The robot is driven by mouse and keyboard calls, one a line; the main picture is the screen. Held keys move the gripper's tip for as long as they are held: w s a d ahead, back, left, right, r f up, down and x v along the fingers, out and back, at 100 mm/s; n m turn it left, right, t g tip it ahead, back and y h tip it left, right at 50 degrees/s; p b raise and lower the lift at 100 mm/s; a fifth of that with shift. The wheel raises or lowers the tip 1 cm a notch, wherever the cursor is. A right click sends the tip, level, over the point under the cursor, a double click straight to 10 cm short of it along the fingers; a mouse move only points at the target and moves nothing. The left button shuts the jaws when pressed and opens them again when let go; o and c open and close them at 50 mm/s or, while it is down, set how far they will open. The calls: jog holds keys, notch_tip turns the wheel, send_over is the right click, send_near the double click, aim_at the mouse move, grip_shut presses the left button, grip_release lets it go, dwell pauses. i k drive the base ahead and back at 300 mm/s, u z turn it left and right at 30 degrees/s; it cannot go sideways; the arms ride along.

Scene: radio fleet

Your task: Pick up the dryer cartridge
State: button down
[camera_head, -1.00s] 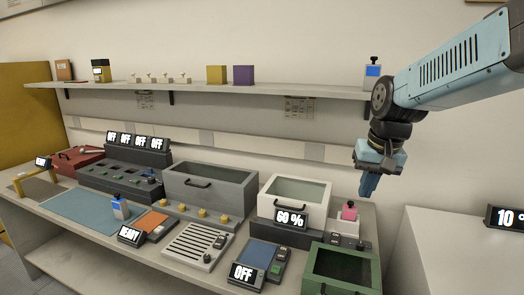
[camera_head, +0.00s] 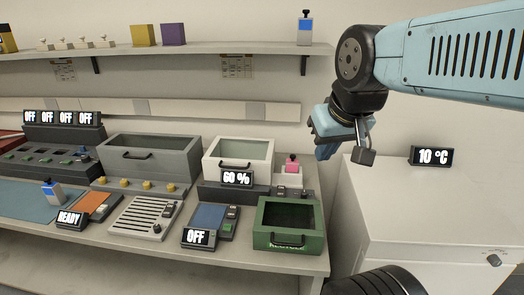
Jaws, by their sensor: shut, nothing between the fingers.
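A small pink piece with a knob on top (camera_head: 291,164) stands in a white holder (camera_head: 287,180) beside the white clear-topped box (camera_head: 240,151). It may be the dryer cartridge; no label is readable. The box carries a 60 % display (camera_head: 237,178). My gripper (camera_head: 325,152) is shut and empty. It hangs in the air to the right of the pink piece in the picture, apart from it, in front of the wall.
A green bin (camera_head: 259,225) stands at the bench's front right. A white cabinet (camera_head: 430,205) with a 10 °C display (camera_head: 431,157) is to the right, across a gap. The shelf (camera_head: 200,50) above holds a blue-screened radio (camera_head: 304,30) and boxes.

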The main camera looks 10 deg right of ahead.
aim_at(293, 165)
jog(key=z, duration=0.15)
jog(key=k, duration=1)
jog(key=z, duration=0.7)
jog(key=i, duration=1)
jog(key=u, duration=0.05)
